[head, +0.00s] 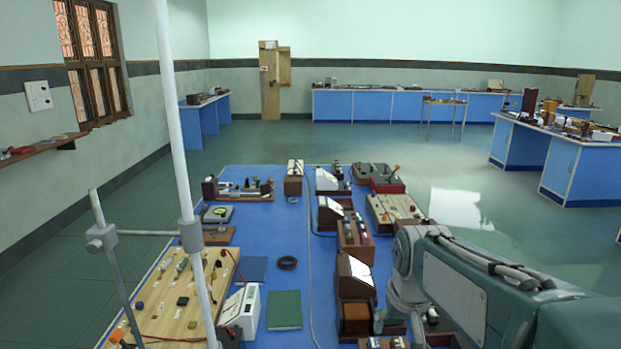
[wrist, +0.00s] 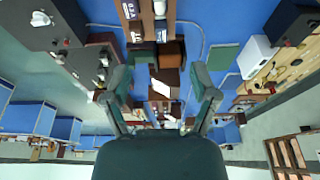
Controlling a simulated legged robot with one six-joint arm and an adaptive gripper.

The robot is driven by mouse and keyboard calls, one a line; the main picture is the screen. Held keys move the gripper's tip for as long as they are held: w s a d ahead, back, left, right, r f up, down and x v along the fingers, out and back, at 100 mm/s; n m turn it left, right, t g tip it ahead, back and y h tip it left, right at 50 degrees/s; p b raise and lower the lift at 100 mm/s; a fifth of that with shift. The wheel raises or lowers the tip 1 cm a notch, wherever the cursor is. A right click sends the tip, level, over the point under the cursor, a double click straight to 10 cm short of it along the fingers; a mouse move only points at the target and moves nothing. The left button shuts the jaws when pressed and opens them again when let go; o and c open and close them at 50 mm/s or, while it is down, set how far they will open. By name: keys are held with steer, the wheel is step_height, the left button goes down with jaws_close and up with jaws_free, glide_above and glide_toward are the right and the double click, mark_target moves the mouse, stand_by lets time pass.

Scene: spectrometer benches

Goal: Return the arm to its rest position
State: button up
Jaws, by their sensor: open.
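My gripper (wrist: 160,84) shows in the wrist view with its two dark green fingers spread apart. Nothing is held between them; brown wooden instruments on the bench show in the gap, some way beyond. The wrist view is upside down. In the head view my arm reaches in from the lower right, over the right side of the blue bench (head: 258,212). Its wrist bends down beside the wooden instruments there. I cannot make out the fingers clearly in the head view.
A brown instrument with a white sloped face (head: 355,277) stands left of my arm. A white box (head: 241,308), a green book (head: 284,310) and a tall pale stand rod (head: 176,130) are on the bench's left half. Open floor lies right of the bench.

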steer(key=s+t, duration=0.2)
steer(key=s, duration=1.4)
steer(key=shift+s+r+t, duration=0.2)
steer(key=shift+s+t, duration=0.05)
steer(key=shift+t, duration=0.05)
